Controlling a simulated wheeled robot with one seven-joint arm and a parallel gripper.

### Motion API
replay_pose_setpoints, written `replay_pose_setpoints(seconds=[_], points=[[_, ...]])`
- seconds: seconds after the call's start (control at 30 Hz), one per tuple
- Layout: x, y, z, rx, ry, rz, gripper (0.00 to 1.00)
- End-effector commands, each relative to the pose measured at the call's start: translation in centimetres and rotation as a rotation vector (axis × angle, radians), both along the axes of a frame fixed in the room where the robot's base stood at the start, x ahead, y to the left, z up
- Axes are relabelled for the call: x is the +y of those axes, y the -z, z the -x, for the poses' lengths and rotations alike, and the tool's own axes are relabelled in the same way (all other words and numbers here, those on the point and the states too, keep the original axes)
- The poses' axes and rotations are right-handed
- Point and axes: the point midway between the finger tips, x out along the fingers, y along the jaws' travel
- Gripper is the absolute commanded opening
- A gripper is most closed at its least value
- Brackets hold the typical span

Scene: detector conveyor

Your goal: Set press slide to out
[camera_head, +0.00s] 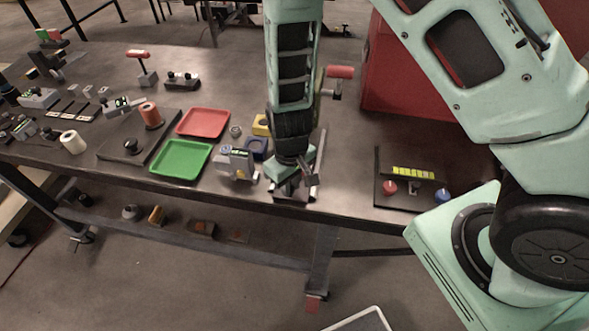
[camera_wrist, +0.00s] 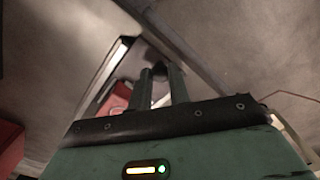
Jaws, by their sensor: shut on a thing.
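My gripper (camera_head: 289,184) points down at a small fixture near the front edge of the bench, which I take to be the press. The press has a dark base (camera_head: 296,198) and an upright grey rail (camera_head: 319,165) just right of my gripper. In the wrist view my two fingers (camera_wrist: 162,90) are close together, with a small dark part between them. I take this part to be the press slide, mostly hidden by the fingers and wrist. How far in or out the slide stands cannot be told.
A red-handled lever (camera_head: 340,72) stands behind my arm. A dark board (camera_head: 411,200) with red and blue knobs lies at right.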

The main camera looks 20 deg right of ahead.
Motion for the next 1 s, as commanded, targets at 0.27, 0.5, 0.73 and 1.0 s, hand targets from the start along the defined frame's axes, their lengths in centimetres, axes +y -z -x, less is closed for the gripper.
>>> replay_pose_setpoints(seconds=[0.27,0.5,0.73,1.0], points=[[0.7,0.0,1.2,0.001,-0.001,-0.001,0.0],[0.8,0.0,1.3,0.005,-0.003,-0.001,0.41],[0.7,0.0,1.1,0.001,-0.001,-0.001,0.41],[0.8,-2.0,0.9,-0.006,-0.003,-0.001,0.41]])
